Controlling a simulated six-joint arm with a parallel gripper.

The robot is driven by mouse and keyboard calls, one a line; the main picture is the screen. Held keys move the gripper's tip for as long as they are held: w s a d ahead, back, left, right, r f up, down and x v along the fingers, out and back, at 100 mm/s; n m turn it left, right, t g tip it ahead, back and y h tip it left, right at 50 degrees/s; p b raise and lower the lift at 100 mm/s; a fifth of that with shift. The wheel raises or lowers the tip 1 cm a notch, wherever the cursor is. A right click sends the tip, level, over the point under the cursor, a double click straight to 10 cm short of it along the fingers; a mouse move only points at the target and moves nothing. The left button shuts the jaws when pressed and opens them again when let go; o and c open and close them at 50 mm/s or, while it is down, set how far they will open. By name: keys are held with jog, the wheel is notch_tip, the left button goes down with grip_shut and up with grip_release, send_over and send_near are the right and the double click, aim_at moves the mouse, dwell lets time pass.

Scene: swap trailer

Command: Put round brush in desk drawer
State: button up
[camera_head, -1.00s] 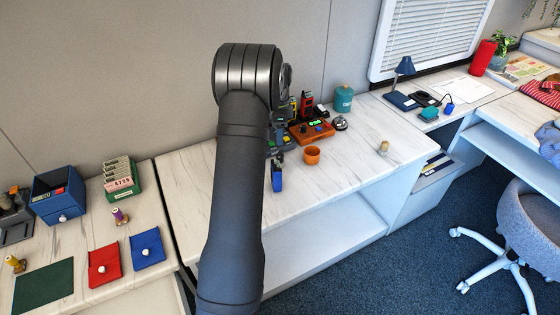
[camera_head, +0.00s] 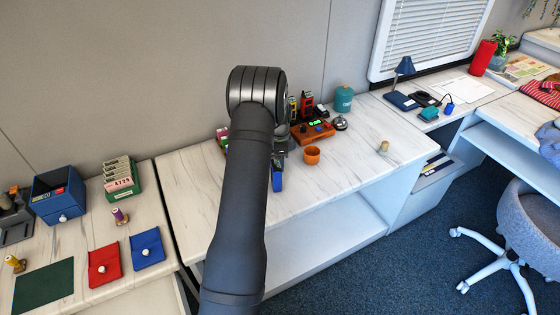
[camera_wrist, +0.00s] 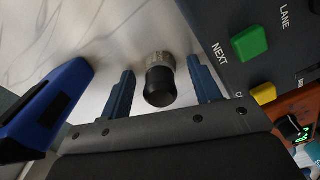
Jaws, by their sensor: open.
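In the wrist view my gripper (camera_wrist: 161,84) is open, with one blue finger on each side of a small upright cylinder (camera_wrist: 160,85). The cylinder has a black rounded end and a ribbed metal collar; it may be the round brush, but its bristles are not visible. I cannot tell whether a finger touches it. In the head view my arm hides the gripper and this cylinder. A blue box with a small drawer (camera_head: 62,206) stands on the left desk, its drawer front shut. I cannot tell whether this is the desk drawer.
A blue object (camera_wrist: 45,105) lies left of my fingers; a dark panel with a green button (camera_wrist: 250,43) is close on the right. An orange cup (camera_head: 312,156), orange-brown device (camera_head: 313,132) and tan cylinder (camera_head: 383,147) stand on the middle desk. Its right front is mostly clear.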

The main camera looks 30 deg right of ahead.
jog(key=c, duration=1.1)
jog(key=shift+c, duration=0.2)
jog(key=shift+r, duration=0.45)
jog(key=r, duration=0.3)
jog(key=shift+s+d+r, duration=0.2)
jog(key=shift+s+r, duration=0.1)
jog(key=shift+r, duration=0.1)
jog(key=s+d+r, duration=0.4)
jog(key=s+r, duration=0.2)
jog(key=s, duration=0.4)
jog(key=shift+d+r, duration=0.2)
jog(key=shift+d, duration=0.1)
